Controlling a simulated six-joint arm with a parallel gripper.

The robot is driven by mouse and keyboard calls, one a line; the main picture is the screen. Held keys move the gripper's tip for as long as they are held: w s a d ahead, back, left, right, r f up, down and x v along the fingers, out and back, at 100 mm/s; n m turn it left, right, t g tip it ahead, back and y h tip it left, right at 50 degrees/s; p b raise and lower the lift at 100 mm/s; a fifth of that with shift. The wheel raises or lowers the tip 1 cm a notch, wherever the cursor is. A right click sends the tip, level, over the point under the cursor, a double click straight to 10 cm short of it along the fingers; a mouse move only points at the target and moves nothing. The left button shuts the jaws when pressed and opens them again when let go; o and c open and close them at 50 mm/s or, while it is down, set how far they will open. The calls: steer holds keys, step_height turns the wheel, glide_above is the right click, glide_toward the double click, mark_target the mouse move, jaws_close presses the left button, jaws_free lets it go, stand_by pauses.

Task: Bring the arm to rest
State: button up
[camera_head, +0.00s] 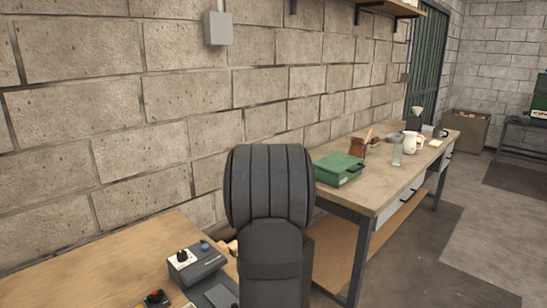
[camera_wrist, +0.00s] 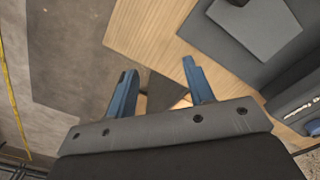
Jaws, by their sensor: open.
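My gripper (camera_wrist: 157,82) shows in the wrist view with its two blue fingers spread apart. It is open, and nothing is between the fingers. Behind the fingers are the edge of a wooden tabletop (camera_wrist: 160,95) and the grey floor. In the head view my dark grey arm stands in the middle of the picture, in front of the block wall. The gripper itself is hidden in that view.
The floor (camera_head: 450,230) at right is clear.

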steer(key=shift+w+d+f, duration=0.5)
steer(key=shift+w+d, duration=0.05)
steer(key=shift+d, duration=0.25)
steer(key=a+n, duration=0.2)
steer(key=a, duration=0.1)
steer(key=a+r+n, duration=0.1)
steer(key=a+n, duration=0.1)
steer(key=a, duration=0.2)
steer(key=s+a+n, duration=0.1)
steer(key=a+n, duration=0.2)
steer(key=shift+s+a+r, duration=0.1)
steer(key=shift+a+r, duration=0.1)
steer(key=shift+r, duration=0.2)
